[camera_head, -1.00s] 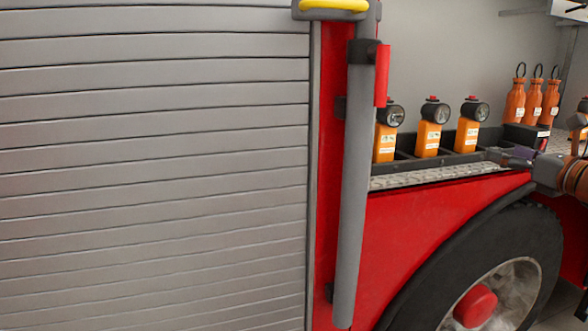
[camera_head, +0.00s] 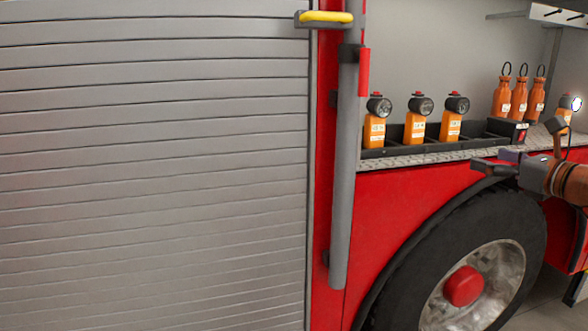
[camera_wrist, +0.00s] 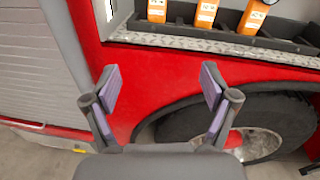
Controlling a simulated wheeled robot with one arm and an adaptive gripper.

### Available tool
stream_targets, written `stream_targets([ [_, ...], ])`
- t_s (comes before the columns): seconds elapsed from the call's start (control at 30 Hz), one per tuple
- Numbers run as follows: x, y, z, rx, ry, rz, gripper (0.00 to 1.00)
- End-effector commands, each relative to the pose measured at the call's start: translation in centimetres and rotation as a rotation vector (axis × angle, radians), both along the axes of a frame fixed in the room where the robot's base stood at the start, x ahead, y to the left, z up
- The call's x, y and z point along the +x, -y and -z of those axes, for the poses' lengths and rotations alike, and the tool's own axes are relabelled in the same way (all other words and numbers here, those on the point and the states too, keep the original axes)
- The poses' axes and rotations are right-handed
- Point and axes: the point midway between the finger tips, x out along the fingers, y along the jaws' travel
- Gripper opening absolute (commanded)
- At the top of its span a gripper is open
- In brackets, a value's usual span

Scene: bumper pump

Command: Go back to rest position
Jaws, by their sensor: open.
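My gripper (camera_wrist: 162,85) is open and empty in the wrist view, with its two purple-padded fingers wide apart in front of the red truck side. In the head view it shows at the right edge, in front of the truck below the shelf, and is partly cut off with my arm. No object is between the fingers. An orange lamp (camera_head: 566,110) with a bright face stands on the shelf just behind and above my gripper.
Three orange lamps (camera_head: 415,124) stand in a black tray (camera_head: 484,146) on the truck's shelf. Three orange bottles (camera_head: 520,96) stand farther right. A grey shutter (camera_head: 150,160) fills the left. A grey pole (camera_head: 345,180) stands beside it. The wheel (camera_head: 470,275) is below.

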Motion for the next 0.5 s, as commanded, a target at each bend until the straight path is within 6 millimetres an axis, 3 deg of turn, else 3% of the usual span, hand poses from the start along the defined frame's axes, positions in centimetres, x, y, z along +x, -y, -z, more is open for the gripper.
stream_targets([
  [0.27,0.3,-7.5,2.4,-0.190,-0.040,-0.153,0.85],
  [0.37,-0.2,-11.4,3.8,-0.298,-0.052,-0.239,0.85],
  [0.5,-2.0,-18.4,7.1,-0.511,-0.070,-0.420,0.85],
])
